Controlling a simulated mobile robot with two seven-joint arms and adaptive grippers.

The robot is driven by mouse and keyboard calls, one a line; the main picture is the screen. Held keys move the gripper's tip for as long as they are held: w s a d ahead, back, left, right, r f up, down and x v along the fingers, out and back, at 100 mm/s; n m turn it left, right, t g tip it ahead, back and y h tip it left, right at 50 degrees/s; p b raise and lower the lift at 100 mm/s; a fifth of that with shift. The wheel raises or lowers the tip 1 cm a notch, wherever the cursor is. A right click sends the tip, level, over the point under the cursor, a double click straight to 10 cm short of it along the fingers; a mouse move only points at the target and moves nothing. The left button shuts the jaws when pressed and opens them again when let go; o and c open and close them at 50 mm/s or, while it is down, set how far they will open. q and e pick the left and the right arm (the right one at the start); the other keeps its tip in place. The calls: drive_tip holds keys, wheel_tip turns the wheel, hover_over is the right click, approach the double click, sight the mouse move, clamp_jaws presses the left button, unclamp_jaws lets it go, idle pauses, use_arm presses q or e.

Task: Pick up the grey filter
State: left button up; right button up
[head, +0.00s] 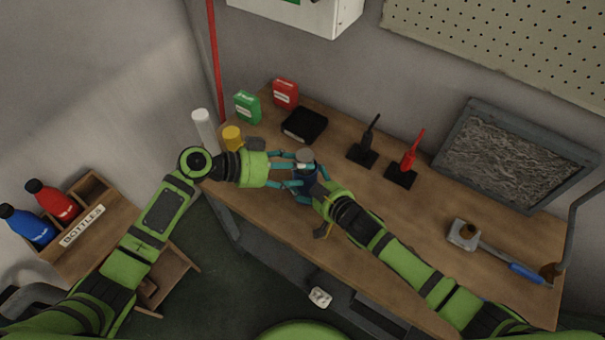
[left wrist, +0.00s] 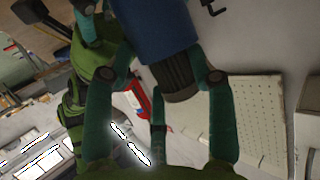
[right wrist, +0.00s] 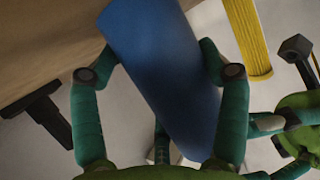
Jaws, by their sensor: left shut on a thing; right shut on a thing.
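A grey mesh panel in a dark frame (head: 515,158), which looks like the grey filter, stands tilted at the back right of the workbench, apart from both grippers. My left gripper (head: 303,163) is shut on the dark ribbed cap (left wrist: 176,75) of a blue bottle (head: 308,181). My right gripper (head: 307,191) is shut on the bottle's blue body (right wrist: 160,75). The bottle is above the bench's front left part, its cap upward in the head view. The fingers hide parts of it.
A bottle rack (head: 85,225) stands at left.

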use_arm(q)
drive_tip(key=shift+w+r, duration=0.15)
drive_tip(key=shift+r, duration=0.1)
use_arm(e)
drive_tip(key=shift+s+a, duration=0.2)
drive_tip(key=shift+a, duration=0.05)
use_arm(q)
wheel_tip(320, 180, up, 9)
drive_tip(key=shift+d, duration=0.1)
drive_tip(key=shift+c, duration=0.8)
use_arm(e)
drive_tip(key=shift+f, duration=0.1)
use_arm(q)
drive_tip(key=shift+s+r, duration=0.2)
drive_tip(key=shift+r, duration=0.25)
use_arm(e)
drive_tip(key=shift+d, duration=0.15)
drive_tip(key=shift+w, duration=0.1)
drive_tip(key=o, duration=1.2)
use_arm(q)
drive_tip(key=shift+w+f, duration=0.1)
use_arm(e)
drive_tip(key=shift+s+d+r, duration=0.25)
drive_tip(key=shift+s+d, duration=0.05)
drive_tip(key=shift+s, duration=0.15)
drive_tip(key=v, duration=1.1)
drive_tip(key=shift+w, duration=0.1)
